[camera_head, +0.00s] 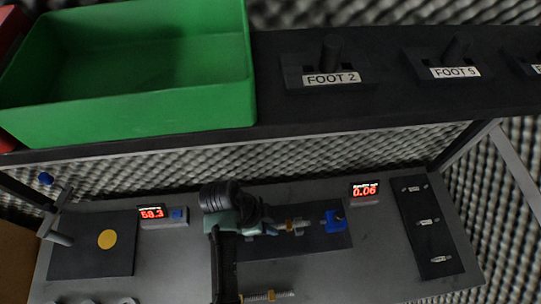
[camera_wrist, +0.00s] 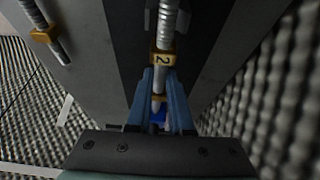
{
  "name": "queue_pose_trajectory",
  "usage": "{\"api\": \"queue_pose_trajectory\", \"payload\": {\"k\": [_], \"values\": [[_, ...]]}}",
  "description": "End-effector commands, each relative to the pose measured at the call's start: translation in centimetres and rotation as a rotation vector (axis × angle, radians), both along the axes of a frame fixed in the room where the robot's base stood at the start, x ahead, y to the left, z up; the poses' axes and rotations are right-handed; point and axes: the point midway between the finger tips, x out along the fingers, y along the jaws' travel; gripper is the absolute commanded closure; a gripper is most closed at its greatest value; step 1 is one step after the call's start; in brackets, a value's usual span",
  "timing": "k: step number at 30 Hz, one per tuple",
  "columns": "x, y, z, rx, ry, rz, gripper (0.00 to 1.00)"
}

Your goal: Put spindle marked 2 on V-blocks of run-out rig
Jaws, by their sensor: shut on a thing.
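The spindle marked 2 is a grey metal shaft with a gold band (camera_wrist: 162,58) that bears the number in the wrist view. My gripper (camera_wrist: 162,78) has its two blue fingers shut on the shaft near this band. In the head view, my gripper (camera_head: 268,228) is over the dark base plate (camera_head: 335,240) of the run-out rig, and the spindle (camera_head: 290,226) points right toward a blue part (camera_head: 335,219). The V-blocks are hidden or too small to make out, so I cannot tell whether the shaft touches them.
Another gold-banded spindle (camera_head: 268,296) lies at the table's front; it also shows in the wrist view (camera_wrist: 42,34). A red-lit display (camera_head: 365,192) reads 0.06. A dark board (camera_head: 432,240) holds several small parts. A green bin (camera_head: 135,110) and FOOT-labelled blocks (camera_head: 330,78) stand on the shelf.

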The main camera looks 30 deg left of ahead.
Motion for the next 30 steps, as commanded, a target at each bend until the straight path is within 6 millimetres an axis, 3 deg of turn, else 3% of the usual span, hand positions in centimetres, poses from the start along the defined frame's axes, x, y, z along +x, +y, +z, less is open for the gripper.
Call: {"api": "queue_pose_trajectory", "payload": {"k": [14, 15, 19, 30], "values": [[0.07, 0.03, -1.18, 0.001, -0.003, -0.001, 1.0], [0.03, 0.02, -1.09, 0.001, -0.002, 0.0, 0.74], [0.02, 0.02, -1.07, 0.001, -0.001, -0.001, 0.51], [0.02, 0.08, -0.51, 0.002, -0.003, 0.0, 0.51]]}}
